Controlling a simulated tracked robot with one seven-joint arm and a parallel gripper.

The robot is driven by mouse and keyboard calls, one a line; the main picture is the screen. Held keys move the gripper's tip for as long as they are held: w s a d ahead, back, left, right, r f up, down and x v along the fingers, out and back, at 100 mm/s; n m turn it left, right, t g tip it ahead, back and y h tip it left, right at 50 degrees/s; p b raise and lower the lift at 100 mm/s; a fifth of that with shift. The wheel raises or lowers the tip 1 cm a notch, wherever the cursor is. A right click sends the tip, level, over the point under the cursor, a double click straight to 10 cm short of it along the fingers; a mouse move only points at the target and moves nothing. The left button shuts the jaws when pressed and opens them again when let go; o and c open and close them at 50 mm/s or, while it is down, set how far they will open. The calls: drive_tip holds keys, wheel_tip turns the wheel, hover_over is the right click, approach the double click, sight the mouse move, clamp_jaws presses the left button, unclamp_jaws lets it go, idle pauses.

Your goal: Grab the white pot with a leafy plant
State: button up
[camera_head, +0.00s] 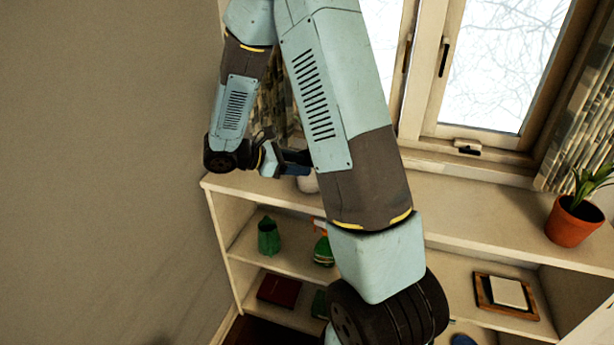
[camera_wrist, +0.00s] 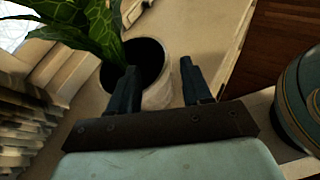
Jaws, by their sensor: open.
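The white pot (camera_wrist: 160,92) stands on the light shelf top in the wrist view, with a dark opening and green leaves (camera_wrist: 88,30) spreading to the upper left. My gripper (camera_wrist: 158,66) is open at the pot. Its left finger overlaps the dark opening and its right finger is just right of the pot's outer wall. I cannot tell whether the left finger is inside the pot or above it, or whether either finger touches. In the head view, a small part of the white pot (camera_head: 308,184) shows beside my gripper (camera_head: 296,162); my arm hides the rest.
A terracotta pot with a plant (camera_head: 573,222) stands on the right of the shelf top (camera_head: 480,208). A window (camera_head: 490,70) and curtains are behind. Lower shelves hold a green object (camera_head: 268,237), a spray bottle (camera_head: 323,248) and a framed item (camera_head: 507,293). A wall is at left.

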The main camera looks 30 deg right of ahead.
drive_tip(key=shift+x, duration=3.05)
drive_tip(key=shift+c, duration=0.4)
drive_tip(key=shift+f, duration=0.1)
clamp_jaws()
